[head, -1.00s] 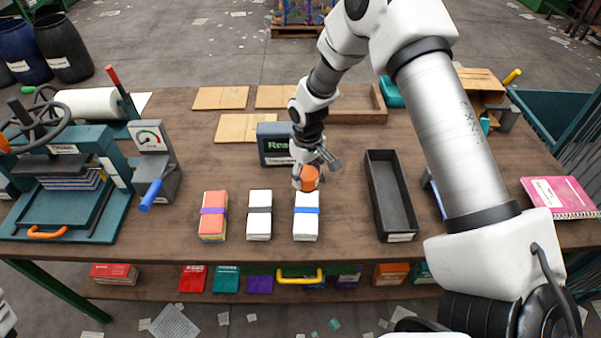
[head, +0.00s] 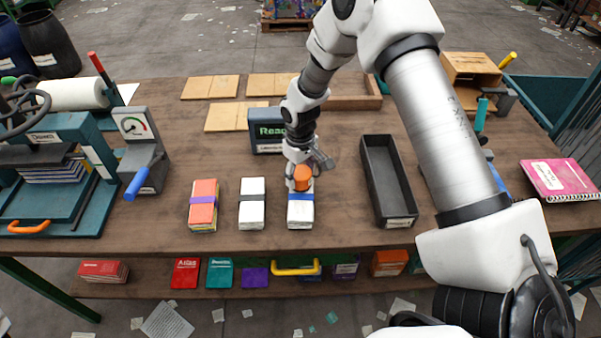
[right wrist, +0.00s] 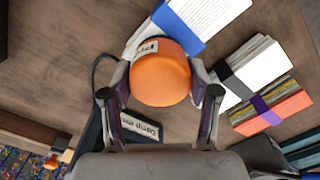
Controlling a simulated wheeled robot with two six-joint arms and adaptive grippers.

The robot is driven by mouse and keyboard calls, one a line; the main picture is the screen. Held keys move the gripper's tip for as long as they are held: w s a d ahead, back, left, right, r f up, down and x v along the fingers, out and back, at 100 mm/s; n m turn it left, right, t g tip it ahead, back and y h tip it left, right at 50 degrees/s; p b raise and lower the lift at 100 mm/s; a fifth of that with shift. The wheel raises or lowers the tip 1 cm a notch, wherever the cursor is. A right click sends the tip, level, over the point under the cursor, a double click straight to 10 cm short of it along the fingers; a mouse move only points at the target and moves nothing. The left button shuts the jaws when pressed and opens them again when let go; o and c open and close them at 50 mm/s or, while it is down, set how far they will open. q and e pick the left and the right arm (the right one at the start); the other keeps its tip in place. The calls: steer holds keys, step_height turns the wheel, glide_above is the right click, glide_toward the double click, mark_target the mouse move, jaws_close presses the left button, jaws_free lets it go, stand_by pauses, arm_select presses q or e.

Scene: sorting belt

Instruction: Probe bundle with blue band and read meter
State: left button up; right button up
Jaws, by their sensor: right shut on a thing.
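The white paper bundle with a blue band (head: 300,212) lies on the table's front part; its far end is partly hidden by my right gripper. My right gripper (head: 302,168) is shut on an orange probe (head: 302,179), which also shows between the fingers in the right wrist view (right wrist: 160,78). The probe is over the bundle's far end; I cannot tell whether it touches. The meter (head: 268,131), a dark box, stands behind the gripper, its display partly hidden and unreadable. In the right wrist view the banded bundle (right wrist: 194,20) lies beyond the probe. My left gripper is out of view.
A bundle with a dark band (head: 252,204) and an orange-topped bundle with a purple band (head: 203,206) lie to the left. An empty dark tray (head: 403,214) stands to the right. A teal press (head: 60,200) and a dial scale (head: 140,150) stand at left.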

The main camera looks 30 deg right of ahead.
steer(key=shift+f, duration=0.4)
stand_by(0.3)
steer(key=shift+s+f+b, duration=0.1)
steer(key=shift+s+b, duration=0.05)
steer(key=shift+b, duration=0.15)
stand_by(0.6)
step_height(320, 180, up, 8)
steer(key=p, duration=0.7)
stand_by(1.1)
